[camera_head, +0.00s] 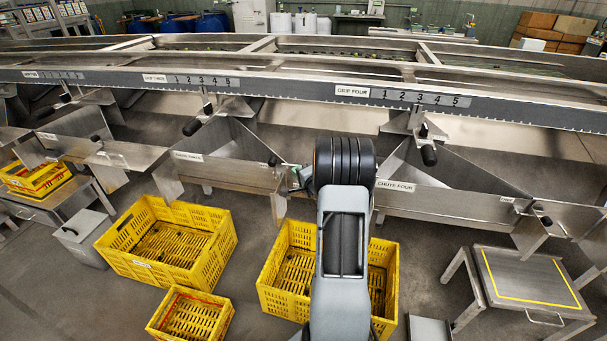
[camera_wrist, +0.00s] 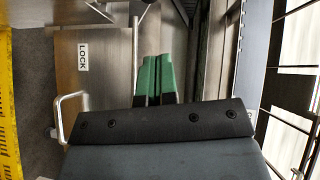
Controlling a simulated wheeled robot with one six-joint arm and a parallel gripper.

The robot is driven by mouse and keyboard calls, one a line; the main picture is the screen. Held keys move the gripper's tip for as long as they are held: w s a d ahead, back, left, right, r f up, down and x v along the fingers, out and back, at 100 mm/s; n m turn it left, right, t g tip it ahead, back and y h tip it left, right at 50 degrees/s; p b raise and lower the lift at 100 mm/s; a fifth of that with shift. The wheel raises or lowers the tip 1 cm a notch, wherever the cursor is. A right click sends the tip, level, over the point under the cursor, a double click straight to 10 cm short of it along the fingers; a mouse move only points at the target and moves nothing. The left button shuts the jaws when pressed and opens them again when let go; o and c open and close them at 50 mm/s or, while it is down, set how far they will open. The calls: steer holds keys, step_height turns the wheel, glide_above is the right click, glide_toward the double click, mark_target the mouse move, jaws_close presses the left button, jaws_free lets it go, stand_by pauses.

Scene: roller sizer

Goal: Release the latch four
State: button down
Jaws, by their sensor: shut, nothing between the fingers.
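My gripper's green fingers (camera_wrist: 154,80) are pressed together with nothing between them, in the wrist view. They point along a steel panel with a LOCK label (camera_wrist: 84,56), which lies to their left. In the head view my wrist and arm stand in front of chute four (camera_head: 450,200), left of its sign; most of the gripper is hidden there. A black-knobbed latch (camera_head: 272,162) sits left of my wrist, and another (camera_head: 545,220) is at the right end of chute four. Neither shows a readable number, so I cannot tell which is latch four. I see no contact with either.
A black-handled lever (camera_head: 429,155) hangs below the GRIP FOUR scale (camera_head: 400,96). Yellow crates (camera_head: 165,270) stand on the floor; one is partly behind my arm. A steel stand (camera_head: 525,275) is at right. A bent metal handle (camera_wrist: 62,115) is left of the fingers.

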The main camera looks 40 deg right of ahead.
steer(key=shift+s+a+r, duration=0.15)
steer(key=shift+s, duration=0.65)
steer(key=shift+s+a+r, duration=0.1)
steer(key=shift+s, duration=0.7)
